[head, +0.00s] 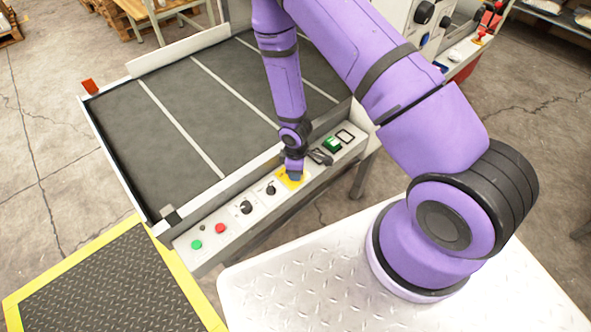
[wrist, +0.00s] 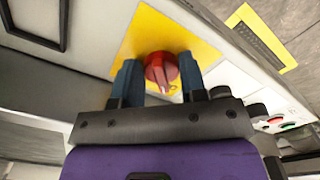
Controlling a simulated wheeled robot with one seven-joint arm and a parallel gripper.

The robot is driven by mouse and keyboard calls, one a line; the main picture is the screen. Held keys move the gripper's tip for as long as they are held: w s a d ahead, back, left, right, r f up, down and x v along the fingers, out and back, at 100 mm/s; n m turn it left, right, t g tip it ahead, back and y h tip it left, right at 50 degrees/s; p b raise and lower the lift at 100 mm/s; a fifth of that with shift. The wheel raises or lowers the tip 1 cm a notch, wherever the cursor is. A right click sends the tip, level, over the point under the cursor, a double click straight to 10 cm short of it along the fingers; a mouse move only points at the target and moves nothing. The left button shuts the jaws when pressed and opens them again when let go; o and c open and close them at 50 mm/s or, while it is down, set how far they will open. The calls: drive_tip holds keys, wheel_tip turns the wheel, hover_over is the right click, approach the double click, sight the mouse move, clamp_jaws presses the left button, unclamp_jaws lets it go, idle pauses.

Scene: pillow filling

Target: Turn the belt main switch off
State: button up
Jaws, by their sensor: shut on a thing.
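The belt main switch is a red rotary knob (wrist: 161,72) on a yellow plate (wrist: 150,32), seen in the wrist view. A pale mark on the knob points down toward my gripper. My gripper (wrist: 160,78) has its two blue fingers on either side of the knob and is shut on it. In the head view my gripper (head: 293,176) is over the yellow plate (head: 287,184) on the control panel (head: 222,243), and it hides the knob there.
The panel runs along the belt (head: 190,115). On it are a black knob (head: 245,207), another black knob (head: 270,189), a red button (head: 220,228), a green button (head: 197,244) and a green rocker (head: 331,144). A yellow-edged mat (head: 110,285) lies at the lower left.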

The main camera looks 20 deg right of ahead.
drive_tip(key=shift+n, duration=0.4)
drive_tip(key=o, duration=0.8)
drive_tip(key=shift+o, duration=0.2)
wheel_tip(320, 180, up, 11)
drive_tip(key=shift+f, duration=0.1)
idle(0.6)
